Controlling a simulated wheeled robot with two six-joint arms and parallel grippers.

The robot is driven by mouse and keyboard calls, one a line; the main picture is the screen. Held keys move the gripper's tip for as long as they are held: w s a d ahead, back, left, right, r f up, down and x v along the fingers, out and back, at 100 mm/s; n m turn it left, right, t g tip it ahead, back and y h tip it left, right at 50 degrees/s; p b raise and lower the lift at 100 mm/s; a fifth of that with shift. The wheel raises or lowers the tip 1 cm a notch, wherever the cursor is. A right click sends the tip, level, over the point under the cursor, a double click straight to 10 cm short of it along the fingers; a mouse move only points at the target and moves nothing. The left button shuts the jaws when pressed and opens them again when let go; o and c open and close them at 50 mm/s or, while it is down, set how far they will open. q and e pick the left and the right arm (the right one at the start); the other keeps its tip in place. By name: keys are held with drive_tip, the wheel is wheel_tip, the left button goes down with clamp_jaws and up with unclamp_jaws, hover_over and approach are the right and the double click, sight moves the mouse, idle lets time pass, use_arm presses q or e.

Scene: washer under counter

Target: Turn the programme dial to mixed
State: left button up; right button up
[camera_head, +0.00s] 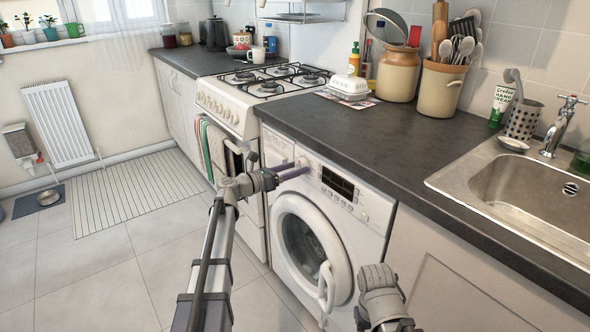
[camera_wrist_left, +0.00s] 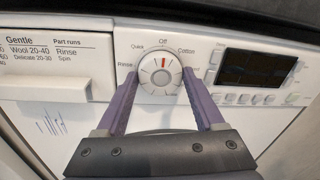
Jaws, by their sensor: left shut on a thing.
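The programme dial (camera_wrist_left: 161,78) is a round pale knob on the washing machine's front panel, and it also shows small in the head view (camera_head: 303,161). Its red mark points up at Off. Quick, Cotton and Rinse can be read around it; other labels are partly covered or too small, and I cannot read "mixed". My left gripper (camera_head: 297,171) is shut on the dial, with one purple finger at each side of it in the left wrist view.
The washer's round door (camera_head: 311,245) is closed, with a white handle (camera_head: 327,286). A dark display (camera_wrist_left: 258,69) with buttons is right of the dial, and the drawer panel (camera_wrist_left: 52,65) is left. The dark worktop (camera_head: 350,130) overhangs above. Open floor (camera_head: 100,270) lies left.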

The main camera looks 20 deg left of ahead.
use_arm(q)
drive_tip(key=m, duration=0.4)
drive_tip(key=shift+p, duration=0.4)
drive_tip(key=m, duration=0.3)
drive_tip(key=shift+r+y+p, duration=0.1)
drive_tip(key=shift+y+p, duration=0.2)
drive_tip(key=m, duration=0.4)
drive_tip(key=shift+s+m, duration=0.1)
drive_tip(key=shift+m, duration=0.2)
drive_tip(key=shift+m+y+p, duration=0.35)
drive_tip(key=shift+m+y, duration=0.15)
drive_tip(key=shift+m, duration=1)
drive_tip(key=shift+d+m, duration=0.1)
drive_tip(key=shift+m, duration=0.2)
drive_tip(key=o, duration=1.4)
drive_tip(key=shift+c, duration=0.2)
